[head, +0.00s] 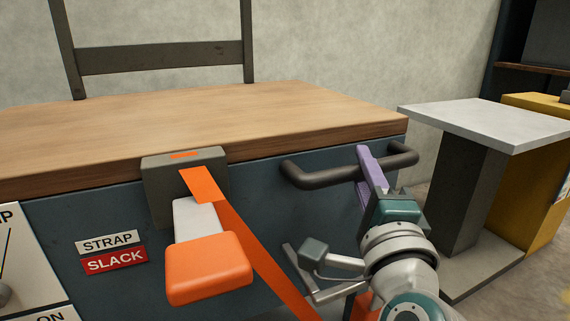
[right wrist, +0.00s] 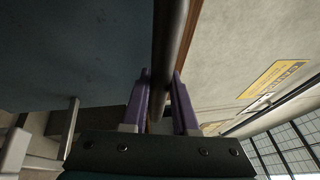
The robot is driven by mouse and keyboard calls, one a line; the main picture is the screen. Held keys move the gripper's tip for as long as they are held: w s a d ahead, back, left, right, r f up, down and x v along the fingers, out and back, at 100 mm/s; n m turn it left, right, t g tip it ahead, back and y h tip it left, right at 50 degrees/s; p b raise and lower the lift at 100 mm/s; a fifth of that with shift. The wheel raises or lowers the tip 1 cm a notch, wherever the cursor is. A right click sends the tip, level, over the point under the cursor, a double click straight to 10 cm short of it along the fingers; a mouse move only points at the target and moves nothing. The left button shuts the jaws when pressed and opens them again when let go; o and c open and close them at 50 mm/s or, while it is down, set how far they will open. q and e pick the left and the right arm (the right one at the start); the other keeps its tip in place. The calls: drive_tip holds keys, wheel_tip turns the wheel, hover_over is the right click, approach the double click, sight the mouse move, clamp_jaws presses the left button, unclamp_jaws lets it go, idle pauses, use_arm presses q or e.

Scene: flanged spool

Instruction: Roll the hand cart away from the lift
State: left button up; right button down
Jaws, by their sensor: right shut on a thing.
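A wood-topped blue body (head: 280,230) fills the middle of the head view; it looks like the hand cart. A dark bar handle (head: 318,176) sticks out from its front panel near the right corner. My right gripper (head: 374,166) has its purple fingers around the right part of this bar, shut on it. In the right wrist view the bar (right wrist: 172,35) runs between the two fingers (right wrist: 162,85). I cannot tell for sure which thing is the lift. My left gripper is out of view.
An orange strap (head: 240,240) runs down past a grey block and an orange-ended lever (head: 208,268). Labels beside it read STRAP and SLACK. A grey pedestal (head: 490,120) and a yellow cabinet (head: 530,195) stand at the right. A dark metal frame (head: 160,57) rises behind the wooden top.

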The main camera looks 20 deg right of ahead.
drive_tip(key=shift+r, duration=0.15)
drive_tip(key=c, duration=1)
unclamp_jaws()
drive_tip(key=shift+c, duration=0.2)
drive_tip(key=o, duration=0.4)
drive_tip(key=shift+a, duration=0.1)
drive_tip(key=shift+c, duration=0.2)
drive_tip(key=p+v, duration=0.2)
drive_tip(key=v, duration=0.8)
drive_tip(key=shift+w, duration=0.1)
